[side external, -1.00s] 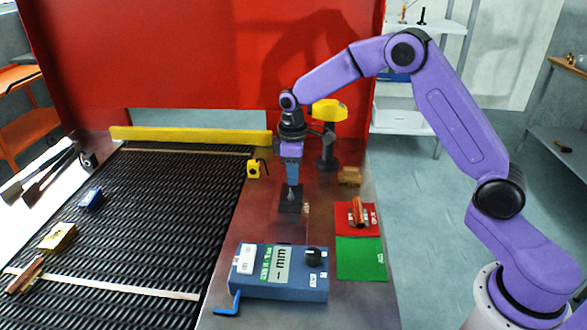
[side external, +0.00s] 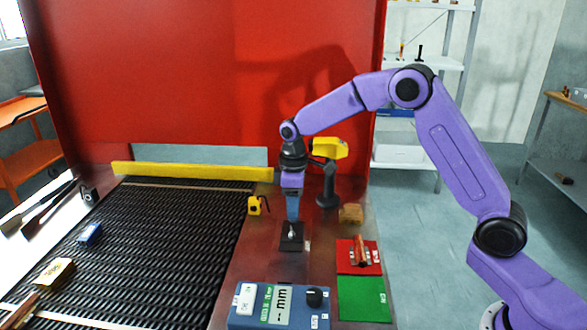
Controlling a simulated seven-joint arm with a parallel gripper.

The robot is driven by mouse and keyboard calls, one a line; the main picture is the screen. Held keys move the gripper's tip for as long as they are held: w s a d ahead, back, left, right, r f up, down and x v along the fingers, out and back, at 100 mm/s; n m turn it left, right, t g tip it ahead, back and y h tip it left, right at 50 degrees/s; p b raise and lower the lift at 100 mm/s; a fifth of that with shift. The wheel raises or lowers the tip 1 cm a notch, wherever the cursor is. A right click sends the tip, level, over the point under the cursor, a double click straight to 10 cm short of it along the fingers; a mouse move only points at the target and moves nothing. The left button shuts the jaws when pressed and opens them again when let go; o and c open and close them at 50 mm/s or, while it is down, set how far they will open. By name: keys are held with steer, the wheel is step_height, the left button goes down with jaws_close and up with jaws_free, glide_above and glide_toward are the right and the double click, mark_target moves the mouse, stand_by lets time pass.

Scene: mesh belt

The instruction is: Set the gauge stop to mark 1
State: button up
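A small black block (side external: 288,243) with a pale upright piece on it stands on the metal table right of the belt; it looks like the gauge stop, but its marks are too small to read. My gripper (side external: 292,218) points straight down just above this block, its blue fingers close to the pale piece. I cannot tell whether they touch it or whether the fingers are open or shut. A blue box (side external: 266,317) with a black knob and a display reading "mm" sits at the front, cut by the lower edge.
A yellow tape measure (side external: 254,206) lies behind the block. Red (side external: 345,262) and green (side external: 362,300) mats lie right. A yellow-headed device (side external: 328,185) stands close behind my gripper.

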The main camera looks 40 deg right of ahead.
step_height(320, 180, up, 15)
stand_by(0.4)
steer(key=s+a+f+n, duration=0.1)
steer(key=s+a, duration=0.1)
steer(key=s, duration=0.8)
steer(key=s+a+f+n, duration=0.1)
steer(key=s+a+f, duration=0.15)
steer(key=s, duration=0.75)
steer(key=s+d+f, duration=0.2)
steer(key=s+d, duration=0.1)
steer(key=s, duration=0.5)
steer(key=s+d+f+n, duration=0.1)
steer(key=s+d+f, duration=0.2)
steer(key=s, duration=0.6)
steer(key=shift+s+n, duration=0.3)
steer(key=shift+o, duration=0.3)
steer(key=shift+d, duration=0.1)
